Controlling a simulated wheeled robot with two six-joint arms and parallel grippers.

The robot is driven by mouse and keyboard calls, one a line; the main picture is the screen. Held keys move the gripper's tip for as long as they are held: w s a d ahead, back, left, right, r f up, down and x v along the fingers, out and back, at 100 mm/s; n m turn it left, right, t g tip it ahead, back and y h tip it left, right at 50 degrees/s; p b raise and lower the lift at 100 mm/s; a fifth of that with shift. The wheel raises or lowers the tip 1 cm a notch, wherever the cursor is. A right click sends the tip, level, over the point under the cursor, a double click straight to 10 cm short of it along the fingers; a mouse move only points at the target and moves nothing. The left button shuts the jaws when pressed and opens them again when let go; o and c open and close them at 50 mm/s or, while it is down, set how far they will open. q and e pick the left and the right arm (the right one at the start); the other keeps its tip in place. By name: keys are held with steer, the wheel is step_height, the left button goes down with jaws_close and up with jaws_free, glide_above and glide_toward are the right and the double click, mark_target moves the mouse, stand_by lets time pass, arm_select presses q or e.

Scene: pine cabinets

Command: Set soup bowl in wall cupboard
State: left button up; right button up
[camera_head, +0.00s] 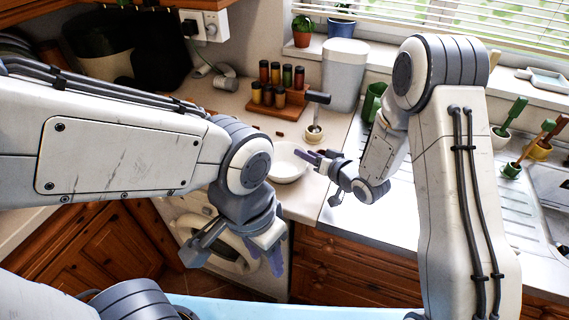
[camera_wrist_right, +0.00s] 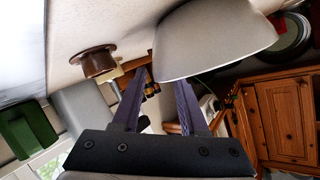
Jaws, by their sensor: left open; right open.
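The white soup bowl (camera_head: 288,163) stands upright on the counter near its front edge. It is large in the right wrist view (camera_wrist_right: 215,40), which looks upside down. My right gripper (camera_head: 318,158) is open beside the bowl's right rim. In the wrist view, its fingers (camera_wrist_right: 162,82) are spread and empty, with the bowl close to their tips; I cannot tell whether they touch. My left gripper (camera_head: 262,258) is open and empty, low in front of the washing machine. A pine wall cupboard (camera_wrist_right: 285,115) with panelled doors shows in the wrist view; only a wooden lower edge (camera_head: 180,3) shows in the head view.
A spice rack (camera_head: 280,112) with several jars and a small pot with a dark-headed utensil (camera_head: 315,132) stand behind the bowl. The sink drainer (camera_head: 475,165) lies behind my right arm.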

steer(key=shift+x, duration=0.85)
steer(key=shift+d, duration=0.1)
jaws_close()
steer(key=shift+r, duration=0.1)
stand_by(0.5)
